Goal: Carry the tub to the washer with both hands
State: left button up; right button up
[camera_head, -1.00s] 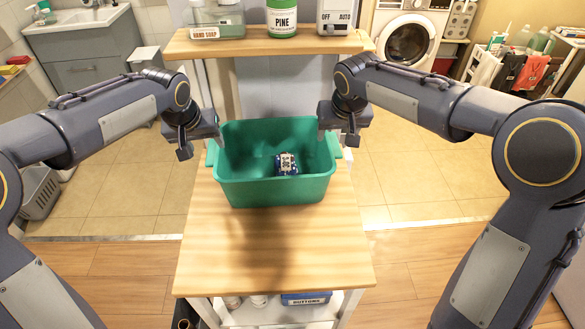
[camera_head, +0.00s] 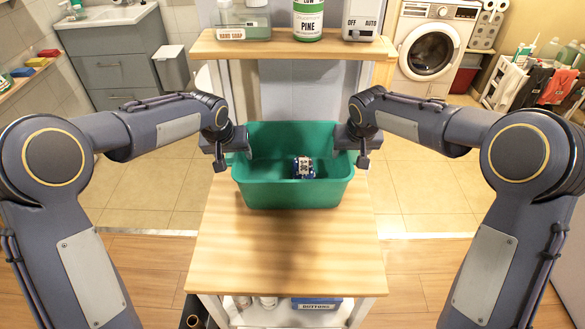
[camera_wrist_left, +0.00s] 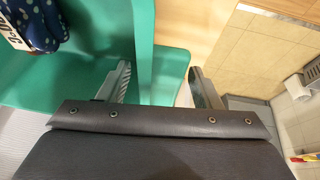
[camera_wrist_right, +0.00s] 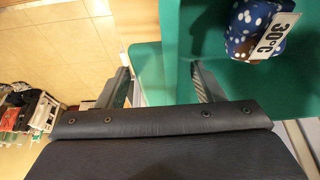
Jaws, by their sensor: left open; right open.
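The green tub (camera_head: 290,196) stands upright on the wooden tabletop. A blue spotted cloth bundle with a white tag (camera_head: 303,168) lies inside it; the tag reads 30°C in the right wrist view (camera_wrist_right: 268,36). My left gripper (camera_wrist_left: 160,86) is open, its fingers on either side of the tub's left rim and handle (camera_wrist_left: 168,72). My right gripper (camera_wrist_right: 165,84) is open, its fingers on either side of the right rim and handle (camera_wrist_right: 150,70). Whether the fingers touch the tub is unclear. The white washer (camera_head: 428,48) stands at the back right, its round door apparently shut.
A shelf (camera_head: 290,48) with a hand soap bottle (camera_head: 243,18), a pine bottle (camera_head: 308,18) and a switch box (camera_head: 362,20) stands behind the tub. The tabletop (camera_head: 285,245) before the tub is bare. Open tiled floor (camera_head: 430,195) lies to the right.

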pick_arm(q)
jog(key=shift+f, duration=0.2)
pick_arm(e)
jog(key=shift+f, duration=0.2)
pick_arm(q)
grip_shut()
pick_arm(e)
jog(key=c, duration=1.3)
